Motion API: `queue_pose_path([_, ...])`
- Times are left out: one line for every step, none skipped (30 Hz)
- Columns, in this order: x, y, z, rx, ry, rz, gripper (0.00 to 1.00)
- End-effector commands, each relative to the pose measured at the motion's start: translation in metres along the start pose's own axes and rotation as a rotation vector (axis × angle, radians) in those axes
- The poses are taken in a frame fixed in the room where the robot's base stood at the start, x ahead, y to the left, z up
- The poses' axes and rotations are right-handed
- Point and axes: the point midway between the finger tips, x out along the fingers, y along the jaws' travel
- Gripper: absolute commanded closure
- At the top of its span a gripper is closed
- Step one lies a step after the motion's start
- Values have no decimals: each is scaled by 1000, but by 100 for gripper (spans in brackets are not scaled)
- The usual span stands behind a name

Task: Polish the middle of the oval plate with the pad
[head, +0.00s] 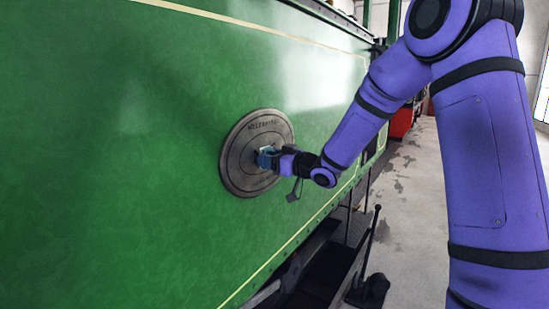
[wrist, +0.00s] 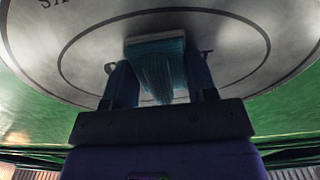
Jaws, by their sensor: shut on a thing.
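The oval plate (head: 238,166) is a grey metal plate with raised lettering, fixed to the green side of the tram. My gripper (head: 268,158) is in front of its middle, shut on a small blue pad (head: 264,155). In the wrist view the plate (wrist: 85,52) fills the upper part, with an inner oval line. The pad (wrist: 157,62) sits between the fingers of my gripper (wrist: 160,84), with a pale upper edge close to or against the plate. I cannot tell whether they touch. The pad and fingers hide part of the plate's middle and some lettering.
The green side panel (head: 120,130) is broad and smooth around the plate. Below its lower edge are dark running parts and an upright lever (head: 374,225). A red object (head: 401,122) stands farther back. The grey floor (head: 410,200) at the right is mostly open.

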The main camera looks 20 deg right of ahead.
Motion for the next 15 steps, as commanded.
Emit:
queue_pose_path([2, -7, -1, -1, 1, -6, 70])
queue_pose_path([2, -9, -1, -1, 1, -6, 70])
queue_pose_path([2, -11, -1, 0, 1, -5, 70])
queue_pose_path([2, -12, -1, 0, 1, -5, 70])
queue_pose_path([2, -13, -1, 0, 1, -5, 70])
queue_pose_path([2, -14, -1, -1, 2, -6, 70])
queue_pose_path([2, -15, -1, -1, 2, -6, 70])
queue_pose_path([2, -15, -1, -1, 2, -6, 70])
queue_pose_path([3, -17, -1, -1, 2, -7, 70])
queue_pose_path([3, -18, -2, -1, 2, -7, 70])
queue_pose_path([3, -20, -2, -1, 2, -8, 70])
queue_pose_path([3, -22, -2, -1, 3, -8, 70])
queue_pose_path([3, -24, -2, 0, 3, -8, 70])
queue_pose_path([3, -26, -2, 0, 3, -8, 70])
queue_pose_path([2, -30, -2, 0, 2, -9, 70])
